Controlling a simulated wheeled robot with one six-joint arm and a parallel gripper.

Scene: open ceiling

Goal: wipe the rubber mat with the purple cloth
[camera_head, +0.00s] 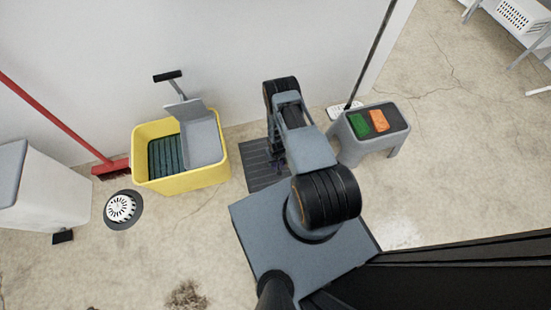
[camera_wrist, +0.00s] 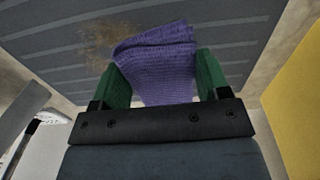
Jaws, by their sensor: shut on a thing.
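The rubber mat (camera_head: 255,163) is dark grey and ribbed. It lies on the floor between the yellow bucket and the grey stool, partly hidden by my arm. In the wrist view the mat (camera_wrist: 250,45) fills the upper part, with a brownish dirty patch (camera_wrist: 108,36) near the cloth. My gripper (camera_wrist: 165,80) has green fingers and is shut on the purple cloth (camera_wrist: 160,55). The cloth spreads out beyond the fingertips, over the mat. I cannot tell whether it touches the mat.
A yellow mop bucket (camera_head: 190,178) stands left of the mat. A grey stool (camera_head: 392,145) with a green and an orange item on top stands right. A red broom (camera_head: 112,167), a floor drain (camera_head: 122,208) and a white bin (camera_head: 40,200) are farther left. A wall runs behind.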

